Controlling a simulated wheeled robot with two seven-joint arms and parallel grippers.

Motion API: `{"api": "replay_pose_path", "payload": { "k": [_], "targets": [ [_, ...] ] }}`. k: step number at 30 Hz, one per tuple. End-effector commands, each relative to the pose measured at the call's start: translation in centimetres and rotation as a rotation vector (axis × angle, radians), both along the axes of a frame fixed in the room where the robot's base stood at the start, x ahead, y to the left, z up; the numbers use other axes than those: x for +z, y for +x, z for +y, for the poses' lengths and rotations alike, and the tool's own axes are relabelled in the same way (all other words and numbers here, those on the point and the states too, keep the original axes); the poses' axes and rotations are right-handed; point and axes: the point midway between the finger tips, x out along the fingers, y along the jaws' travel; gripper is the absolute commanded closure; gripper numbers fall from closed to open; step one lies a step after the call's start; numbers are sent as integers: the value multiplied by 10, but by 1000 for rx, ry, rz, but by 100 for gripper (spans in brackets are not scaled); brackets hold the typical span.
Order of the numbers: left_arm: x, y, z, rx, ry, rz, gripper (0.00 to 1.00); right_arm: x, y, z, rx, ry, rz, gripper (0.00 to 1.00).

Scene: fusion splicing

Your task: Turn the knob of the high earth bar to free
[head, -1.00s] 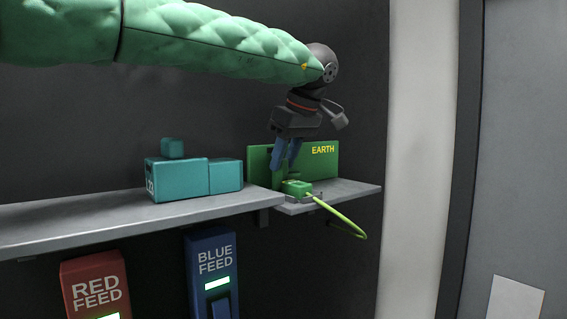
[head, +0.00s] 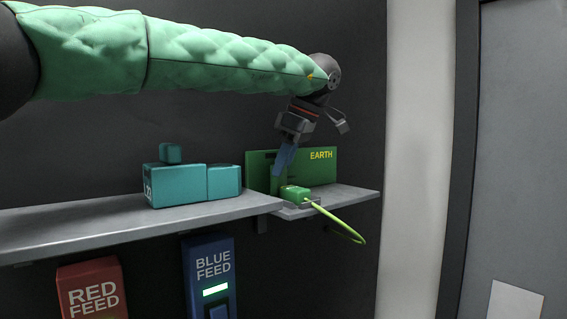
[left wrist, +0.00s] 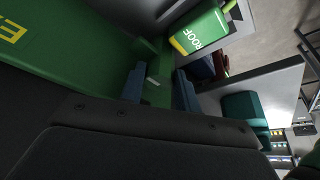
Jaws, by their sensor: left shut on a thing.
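The green earth bar (head: 320,172), marked EARTH in yellow, stands upright at the back of a small shelf. My left gripper (head: 283,160) reaches down from above to its left part. In the left wrist view its blue fingers (left wrist: 158,92) stand on either side of a green knob (left wrist: 154,87) with a small white mark, and they are shut on it. In the head view the fingers mostly hide the knob. The wrist view is dark, so the knob's exact setting cannot be read.
A green block (head: 295,193) with a yellow-green cable (head: 340,227) sits on the small shelf (head: 345,192) close below the fingers. A teal device (head: 178,186) stands on the long grey shelf (head: 110,222). The red feed box (head: 92,285) and blue feed box (head: 211,270) are below.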

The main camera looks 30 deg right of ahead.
Motion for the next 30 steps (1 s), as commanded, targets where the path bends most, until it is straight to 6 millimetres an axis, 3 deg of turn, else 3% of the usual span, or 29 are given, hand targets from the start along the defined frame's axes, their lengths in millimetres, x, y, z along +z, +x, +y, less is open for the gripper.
{"api": "replay_pose_path", "payload": {
  "k": [4, 5, 8, 22, 30],
  "targets": [
    [1, 0, 0, 0, -2, -1, 91, 1, 1, 1, 0, 0, -1, 55],
    [1, 0, 0, 0, -2, -1, 66, 1, 1, 1, 0, 0, -2, 55],
    [1, 0, 0, 0, -2, -1, 46, 1, 2, 1, 1, 1, -3, 55],
    [3, -1, 0, 0, -1, -1, 46, 2, -1, 0, 2, 1, 0, 55],
    [25, -15, 3, -2, -1, -1, 46, 13, 1, 0, 1, 0, -2, 55]
  ]
}}
